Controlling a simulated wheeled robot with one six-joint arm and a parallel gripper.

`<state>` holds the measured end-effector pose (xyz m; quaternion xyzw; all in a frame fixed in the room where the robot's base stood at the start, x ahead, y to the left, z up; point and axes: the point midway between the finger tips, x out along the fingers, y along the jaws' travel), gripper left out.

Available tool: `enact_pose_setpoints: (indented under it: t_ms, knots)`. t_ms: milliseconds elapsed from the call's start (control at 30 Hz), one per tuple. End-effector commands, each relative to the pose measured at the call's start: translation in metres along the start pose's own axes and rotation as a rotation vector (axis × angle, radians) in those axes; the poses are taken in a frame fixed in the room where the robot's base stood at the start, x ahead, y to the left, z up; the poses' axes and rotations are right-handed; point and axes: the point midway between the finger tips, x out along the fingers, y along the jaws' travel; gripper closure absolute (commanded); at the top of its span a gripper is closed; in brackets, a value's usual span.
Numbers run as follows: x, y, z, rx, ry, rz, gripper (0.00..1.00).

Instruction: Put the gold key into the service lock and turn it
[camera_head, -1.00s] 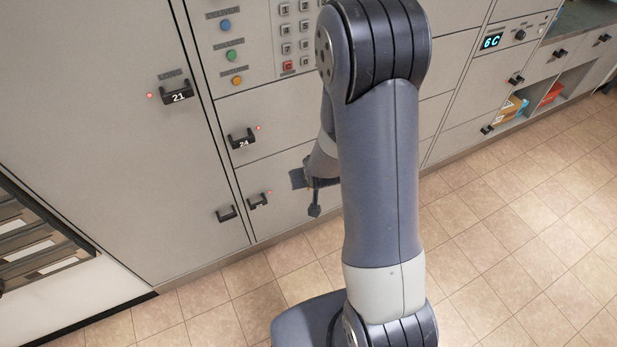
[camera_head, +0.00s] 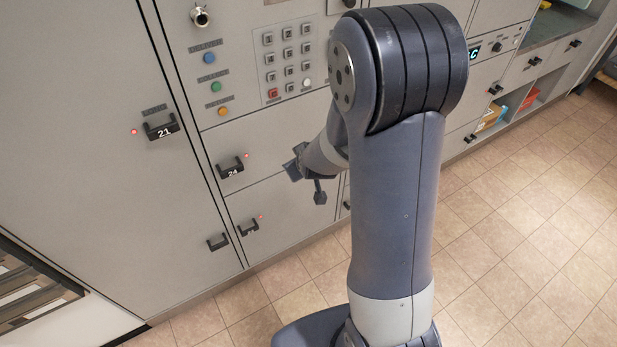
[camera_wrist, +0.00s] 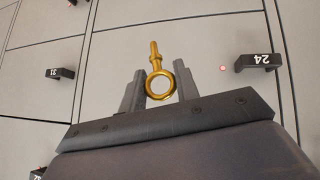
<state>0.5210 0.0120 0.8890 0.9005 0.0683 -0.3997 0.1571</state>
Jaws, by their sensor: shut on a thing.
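The gold key (camera_wrist: 159,82) shows in the wrist view, its ring between the two fingers and its shaft pointing away toward the grey cabinet front. My gripper (camera_wrist: 160,88) is shut on it. In the head view my gripper (camera_head: 297,166) is small, partly behind my arm, in front of the cabinet front to the right of handle 24; the key cannot be made out there. A round metal lock cylinder (camera_head: 200,17) sits at the top left of the panel, above the blue button and apart from my gripper. Its label is unreadable.
Handles 21 (camera_head: 161,128) and 24 (camera_head: 230,168) stick out from the cabinet doors. Blue, green (camera_head: 215,87) and orange buttons and a keypad (camera_head: 287,62) are on the panel. The tiled floor (camera_head: 500,240) at right is clear.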

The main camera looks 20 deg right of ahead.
Motion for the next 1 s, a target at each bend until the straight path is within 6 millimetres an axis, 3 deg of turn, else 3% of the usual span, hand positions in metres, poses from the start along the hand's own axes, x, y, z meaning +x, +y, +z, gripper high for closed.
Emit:
enact_pose_setpoints:
  t_ms: [33,67,267,500,800,1000]
  knots:
    - [-0.014,0.003,-0.022,-0.067,0.052,0.011,1.0]
    - [-0.021,0.004,-0.033,-0.111,0.082,0.018,1.0]
    - [-0.053,0.005,-0.078,-0.326,0.256,0.053,1.0]
    - [-0.112,0.0,-0.138,-0.592,0.582,0.105,1.0]
    - [-0.201,-0.021,-0.195,-0.807,1.02,0.136,1.0]
    - [-0.262,-0.04,-0.217,-0.868,1.261,0.129,1.0]
